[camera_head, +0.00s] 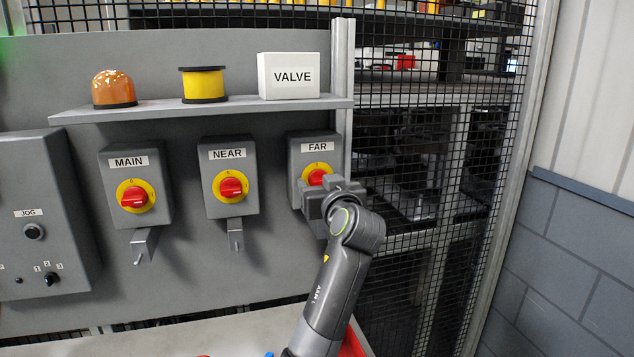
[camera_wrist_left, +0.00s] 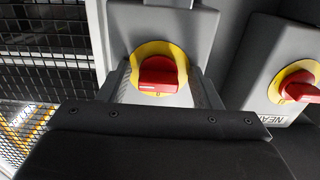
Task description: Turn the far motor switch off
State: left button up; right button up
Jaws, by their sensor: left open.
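The far motor switch is a grey box labelled FAR (camera_head: 303,152) with a red knob (camera_head: 318,177) on a yellow ring. My left gripper (camera_head: 322,190) is in front of this box and hides its lower part and some of the knob. In the left wrist view, which is upside down, the red knob (camera_wrist_left: 158,74) lies between the open fingers (camera_wrist_left: 160,84), with a gap on both sides. The knob's bar lies roughly crosswise, and a 0 mark shows on the ring. My right gripper is not in view.
The NEAR switch (camera_head: 230,160) and MAIN switch (camera_head: 135,162) stand to the left, with metal hooks below. Mesh fencing (camera_head: 430,150) is at right.

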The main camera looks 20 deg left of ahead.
pick_arm(q)
jog(key=shift+s+d+r, duration=0.2)
jog(key=shift+s+d, duration=0.1)
jog(key=shift+s+d+r, duration=0.1)
jog(key=shift+c, duration=2)
jog(key=c, duration=0.6)
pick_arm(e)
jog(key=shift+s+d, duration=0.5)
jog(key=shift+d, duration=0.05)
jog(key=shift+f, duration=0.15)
